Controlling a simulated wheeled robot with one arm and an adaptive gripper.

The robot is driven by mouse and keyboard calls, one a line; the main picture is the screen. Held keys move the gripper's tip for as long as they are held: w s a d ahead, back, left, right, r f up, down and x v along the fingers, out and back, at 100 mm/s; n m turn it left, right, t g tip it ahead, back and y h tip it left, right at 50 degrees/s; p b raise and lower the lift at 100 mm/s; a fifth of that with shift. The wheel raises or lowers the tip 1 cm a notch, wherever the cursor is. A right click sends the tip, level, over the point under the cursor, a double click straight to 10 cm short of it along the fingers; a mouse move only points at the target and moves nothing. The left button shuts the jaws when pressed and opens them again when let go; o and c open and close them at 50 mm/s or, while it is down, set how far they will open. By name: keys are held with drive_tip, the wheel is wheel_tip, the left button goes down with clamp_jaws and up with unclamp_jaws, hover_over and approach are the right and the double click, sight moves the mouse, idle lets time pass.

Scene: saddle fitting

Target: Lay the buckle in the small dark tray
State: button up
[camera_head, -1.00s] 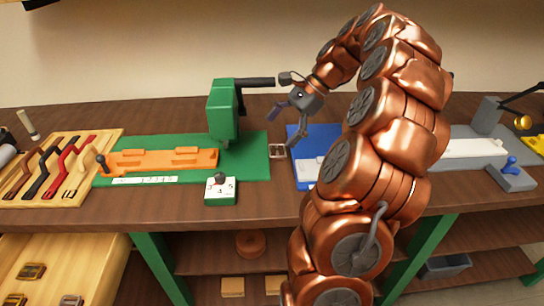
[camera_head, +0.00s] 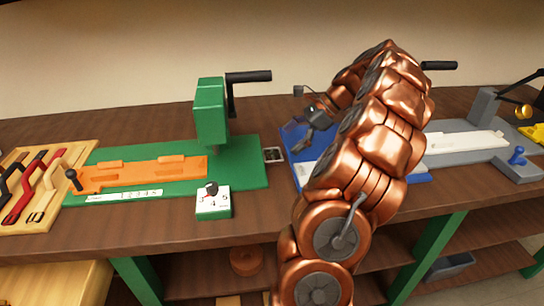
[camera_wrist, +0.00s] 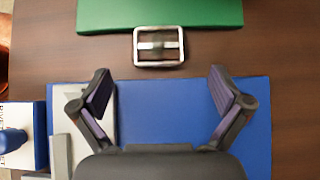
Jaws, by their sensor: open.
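A small rectangular metal buckle (camera_head: 273,155) with a crossbar lies on the wooden bench, in the gap between the green base and the blue base. In the wrist view the buckle (camera_wrist: 159,63) is at the top middle, touching or very near the green edge; its inside looks dark. My gripper (camera_head: 302,134) is open and empty, over the blue base and to the right of the buckle. In the wrist view its fingers (camera_wrist: 161,90) are spread wide, with the buckle beyond the fingertips. A dark grey tray (camera_head: 448,267) is on the lower shelf at right; I cannot tell if it is the named one.
A green press (camera_head: 211,110) with a black crank stands left of the buckle. A white numbered block (camera_head: 213,203) sits at the green base's front. The blue base (camera_wrist: 165,120) is under my gripper. A grey station (camera_head: 490,150) is at right. Bare bench (camera_head: 255,215) lies in front.

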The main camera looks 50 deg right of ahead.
sight(275, 154)
drive_tip(key=shift+x, duration=2.5)
drive_tip(key=shift+a, duration=0.1)
drive_tip(key=c, duration=1.2)
drive_tip(key=shift+r, duration=1.75)
drive_tip(key=shift+s+r, duration=0.1)
drive_tip(key=shift+r, duration=0.05)
drive_tip(key=s+a, duration=0.3)
drive_tip(key=a, duration=0.1)
drive_tip(key=s+a+r, duration=0.1)
drive_tip(key=s+a, duration=0.2)
drive_tip(key=a, duration=0.1)
drive_tip(key=s+a+b, duration=0.1)
drive_tip(key=s+a, duration=0.2)
drive_tip(key=a, duration=0.2)
drive_tip(key=shift+r, duration=0.15)
